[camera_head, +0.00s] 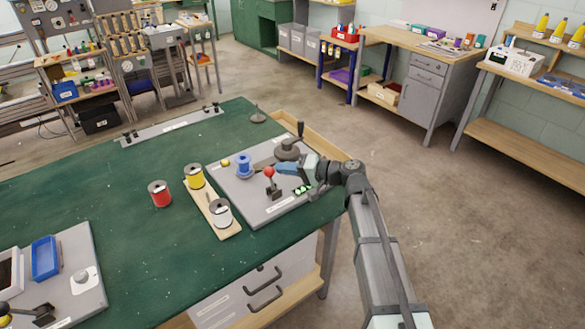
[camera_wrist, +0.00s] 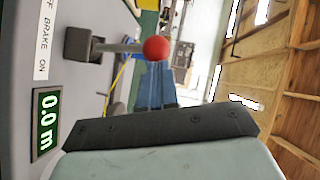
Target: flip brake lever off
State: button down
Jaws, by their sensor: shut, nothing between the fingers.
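The brake lever has a red ball knob (camera_head: 269,171) on a short rod above a dark base on the grey panel (camera_head: 243,203). In the wrist view the red knob (camera_wrist: 156,48) stands out from the panel on a grey rod. Beside its base is a label (camera_wrist: 43,40) reading BRAKE and ON, with the other end partly cut off. My gripper (camera_head: 279,167), with blue fingers, is shut and empty just right of the knob. In the wrist view the fingertips (camera_wrist: 154,66) line up with the knob; I cannot tell whether they touch it.
A display (camera_wrist: 46,125) reads 0.0 m. A blue spool (camera_head: 244,166) and a dark round part with a crank (camera_head: 288,149) stand close by on the panel. Red, yellow and white spools (camera_head: 220,213) stand to the left. The green table's (camera_head: 120,240) middle is clear.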

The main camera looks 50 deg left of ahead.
jog(key=s+n, duration=0.1)
jog(key=s+n+t+h, duration=0.1)
jog(key=s, duration=0.1)
jog(key=shift+r+t, duration=0.15)
jog(key=shift+t, duration=0.15)
jog(key=shift+s, duration=0.7)
jog(key=shift+s, duration=0.1)
send_near(270, 172)
jog(key=w+d+r, duration=0.2)
jog(key=r, duration=0.1)
jog(key=shift+w+d+r, duration=0.2)
jog(key=shift+d+r, duration=0.05)
jog(key=shift+r, duration=0.05)
dwell(0.8)
